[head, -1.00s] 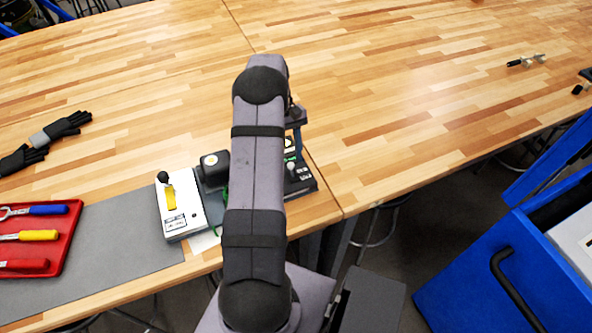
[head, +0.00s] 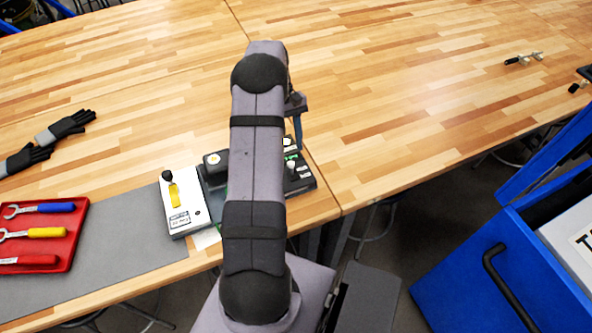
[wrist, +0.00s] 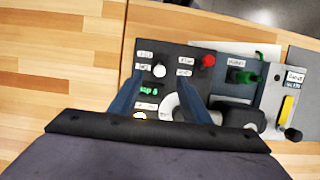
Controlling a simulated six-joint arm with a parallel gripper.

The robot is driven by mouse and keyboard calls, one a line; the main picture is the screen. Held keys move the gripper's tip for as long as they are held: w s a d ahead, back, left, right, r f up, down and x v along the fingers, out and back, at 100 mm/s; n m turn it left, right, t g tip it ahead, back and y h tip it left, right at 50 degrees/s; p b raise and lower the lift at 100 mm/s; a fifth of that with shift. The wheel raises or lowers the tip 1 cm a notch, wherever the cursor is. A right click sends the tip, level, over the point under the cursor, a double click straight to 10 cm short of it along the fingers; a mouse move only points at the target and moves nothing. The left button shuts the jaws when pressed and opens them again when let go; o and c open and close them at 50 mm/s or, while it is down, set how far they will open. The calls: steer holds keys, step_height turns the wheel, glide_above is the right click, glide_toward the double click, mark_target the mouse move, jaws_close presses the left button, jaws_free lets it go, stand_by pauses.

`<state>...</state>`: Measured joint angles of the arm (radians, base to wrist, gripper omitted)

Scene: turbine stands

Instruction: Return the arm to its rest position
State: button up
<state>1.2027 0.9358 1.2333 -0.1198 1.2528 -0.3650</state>
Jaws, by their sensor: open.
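My gripper (wrist: 158,97) is open and empty in the wrist view, its two blue fingers apart above a dark control panel (wrist: 220,65). I cannot tell whether the fingers touch the panel. The panel carries a white knob (wrist: 160,70), a red button (wrist: 208,60), a green switch (wrist: 246,77) and a small green display (wrist: 149,91). In the head view my arm stretches over the table's front edge and hides much of the panel and most of the gripper.
A white box with a yellow switch (head: 174,195) stands left of the arm. A red tool tray (head: 70,250) lies on a grey mat (head: 130,240). Black gloves (head: 65,126) lie at left. A blue cabinet (head: 450,290) stands at right. The table's far middle is clear.

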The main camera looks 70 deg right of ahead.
steer(key=w+a+r+n+h+b, duration=0.1)
steer(key=w+a+n+b, duration=0.15)
steer(key=w+a, duration=0.75)
steer(key=w+a+r+n+h+b, duration=0.1)
steer(key=w+a+r+n+b, duration=0.15)
steer(key=w+a, duration=0.75)
steer(key=s+a+f+n+t+b, duration=0.15)
steer(key=s+a, duration=0.45)
steer(key=a, duration=0.6)
steer(key=s+a+f+n+t+b, duration=0.1)
steer(key=s+a+f+n+b, duration=0.15)
steer(key=s+a, duration=0.65)
steer(key=w+a+f+b, duration=0.1)
steer(key=f+b, duration=1.8)
steer(key=f, duration=0.1)
steer(key=w+a+f+b, duration=0.2)
steer(key=f+b, duration=1.8)
